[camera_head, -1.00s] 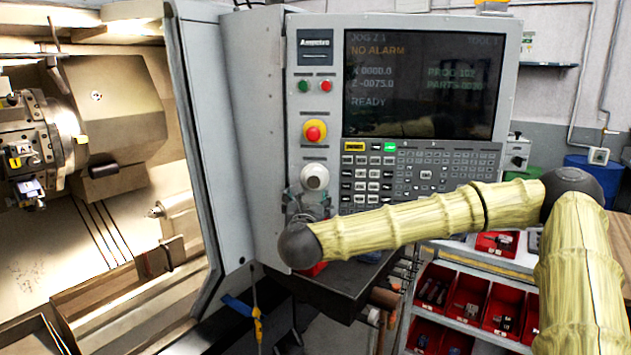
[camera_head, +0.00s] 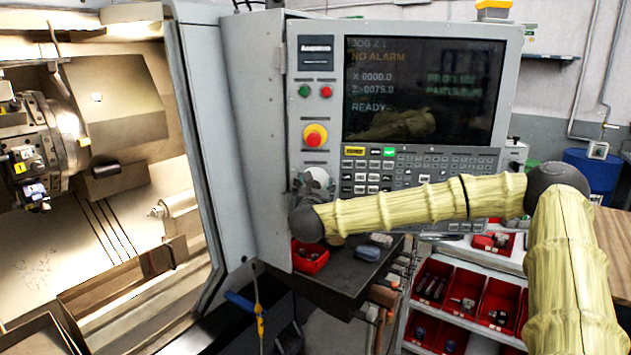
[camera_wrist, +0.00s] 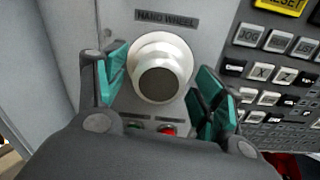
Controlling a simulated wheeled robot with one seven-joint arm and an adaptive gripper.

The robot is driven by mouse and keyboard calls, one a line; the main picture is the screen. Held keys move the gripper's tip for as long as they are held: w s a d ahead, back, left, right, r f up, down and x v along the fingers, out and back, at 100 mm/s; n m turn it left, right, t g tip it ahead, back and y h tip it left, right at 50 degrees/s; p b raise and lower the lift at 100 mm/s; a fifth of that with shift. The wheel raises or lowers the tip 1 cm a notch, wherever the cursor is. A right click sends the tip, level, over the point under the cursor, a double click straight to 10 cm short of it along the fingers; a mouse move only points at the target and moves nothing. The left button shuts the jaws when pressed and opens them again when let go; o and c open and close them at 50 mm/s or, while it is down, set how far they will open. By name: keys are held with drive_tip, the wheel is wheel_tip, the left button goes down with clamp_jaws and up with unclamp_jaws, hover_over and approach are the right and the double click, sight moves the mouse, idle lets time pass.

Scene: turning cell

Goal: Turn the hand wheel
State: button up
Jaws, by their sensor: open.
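The hand wheel (camera_wrist: 160,78) is a white, round knob with a darker grey face, under a "HAND WHEEL" label on the control panel. In the wrist view my gripper (camera_wrist: 160,68) is open, with one green-padded finger to the left of the wheel and the other to its right. Gaps show between the pads and the wheel in this view; I cannot tell how deep the fingers reach along it. In the head view the wheel (camera_head: 319,176) is partly hidden by my gripper and wrist.
Green and red buttons (camera_wrist: 167,130) sit just below the wheel. Panel keys (camera_wrist: 265,72) are close on the right. The emergency stop (camera_head: 315,136) is above the wheel. A shelf with a red bin (camera_head: 310,256) lies below, and the open lathe is at left.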

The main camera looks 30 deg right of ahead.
drive_tip(key=shift+w+d, duration=0.15)
drive_tip(key=c, duration=1)
drive_tip(key=shift+n+b, duration=0.3)
drive_tip(key=shift+b, duration=0.2)
